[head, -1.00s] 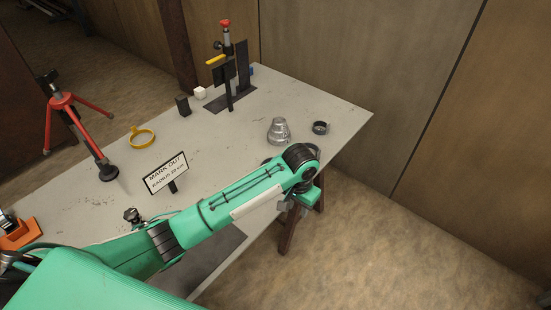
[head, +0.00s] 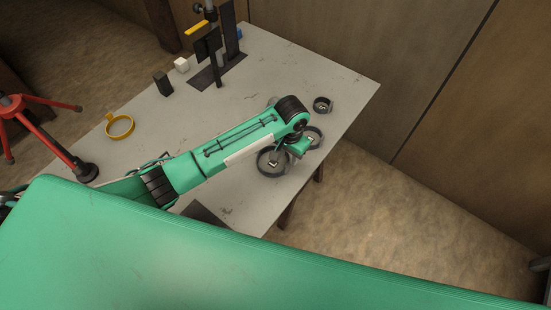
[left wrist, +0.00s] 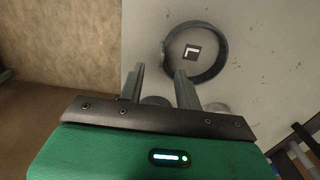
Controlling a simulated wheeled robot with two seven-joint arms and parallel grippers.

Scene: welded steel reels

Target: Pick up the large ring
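The large ring (head: 261,167), dark grey, lies flat near the table's right edge, with a small black-and-white marker inside it. The large grey ring at the top of the left wrist view (left wrist: 224,64) appears to be the same one. My left gripper (left wrist: 160,68) is open and empty. Its right fingertip overlaps the ring's near-left wall in that view; I cannot tell the height gap. In the head view my left gripper (head: 297,150) is over the table between the large ring and a smaller grey ring (head: 320,133). My right gripper is not in view.
A small dark round part (head: 322,104) lies farther back. A metal piece behind my left wrist is mostly hidden. A yellow ring (head: 120,126), black block (head: 162,84), white cube (head: 181,65) and a dark upright fixture (head: 213,50) stand left. A red tripod (head: 45,135) is at far left.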

